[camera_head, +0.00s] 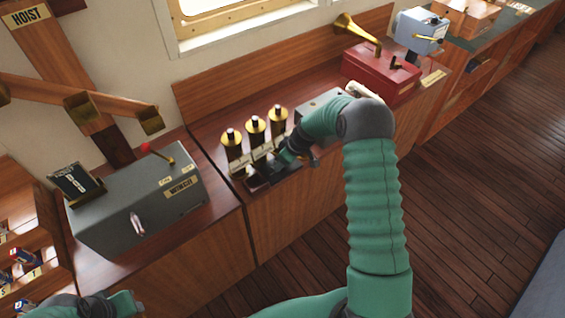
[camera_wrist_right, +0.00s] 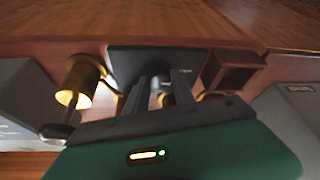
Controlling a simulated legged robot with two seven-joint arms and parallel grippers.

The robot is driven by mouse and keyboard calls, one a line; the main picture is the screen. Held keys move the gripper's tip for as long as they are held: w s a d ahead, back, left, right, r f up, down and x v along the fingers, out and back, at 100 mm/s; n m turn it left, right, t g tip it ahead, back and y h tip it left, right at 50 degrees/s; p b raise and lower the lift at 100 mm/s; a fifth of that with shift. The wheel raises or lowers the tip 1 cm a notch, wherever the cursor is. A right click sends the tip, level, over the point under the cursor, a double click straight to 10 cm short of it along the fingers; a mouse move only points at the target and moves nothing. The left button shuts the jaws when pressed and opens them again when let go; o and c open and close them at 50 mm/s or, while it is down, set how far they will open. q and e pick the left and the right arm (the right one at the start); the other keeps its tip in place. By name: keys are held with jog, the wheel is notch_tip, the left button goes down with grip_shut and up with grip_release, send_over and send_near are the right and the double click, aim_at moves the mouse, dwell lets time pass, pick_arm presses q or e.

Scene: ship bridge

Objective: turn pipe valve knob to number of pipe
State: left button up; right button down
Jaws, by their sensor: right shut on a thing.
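Several brass pipes with dark tops stand in a row on the wooden counter; three show clearly, the left pipe (camera_head: 232,142), the middle pipe (camera_head: 255,128) and the right pipe (camera_head: 277,117). Pale labels sit at their bases, too small to read. My right gripper (camera_head: 262,172) reaches down in front of the pipes. In the right wrist view its two dark fingers (camera_wrist_right: 160,92) point at a dark panel (camera_wrist_right: 200,62) and are closed on the valve knob, which is mostly hidden between them. A brass pipe (camera_wrist_right: 84,80) is left of the fingers. My left gripper (camera_head: 92,304) is partly visible at the bottom left edge.
A grey winch box (camera_head: 140,210) with a red-tipped lever stands left of the pipes. A red box with a brass horn (camera_head: 380,75) stands to the right, beyond a grey box (camera_head: 322,104). A wooden hoist (camera_head: 60,70) rises at the upper left. Open floor lies right.

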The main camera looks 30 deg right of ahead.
jog(key=m+h, duration=0.1)
jog(key=m, duration=0.1)
jog(key=shift+s+m, duration=0.1)
jog(key=shift+m, duration=0.2)
jog(key=shift+m+h+p, duration=0.3)
jog(key=shift+m+p, duration=0.15)
jog(key=shift+m, duration=0.45)
jog(key=m+h+p, duration=0.1)
jog(key=m, duration=0.2)
jog(key=m+h+p, duration=0.1)
jog(key=m+p, duration=0.1)
jog(key=m, duration=0.1)
jog(key=shift+a+r+g+p, duration=0.1)
jog(key=shift+a+g+p, duration=0.1)
jog(key=shift+g+p, duration=0.1)
jog(key=m+h, duration=0.1)
jog(key=m, duration=0.1)
jog(key=shift+m+g+p, duration=0.3)
jog(key=shift+m+p, duration=0.1)
jog(key=shift+a+m+g+h, duration=0.1)
jog(key=shift+m+g+h, duration=0.25)
jog(key=shift+m, duration=0.95)
jog(key=shift+f, duration=0.2)
jog(key=c, duration=1.1)
grip_release()
jog(key=shift+o, duration=0.2)
jog(key=shift+r, duration=0.15)
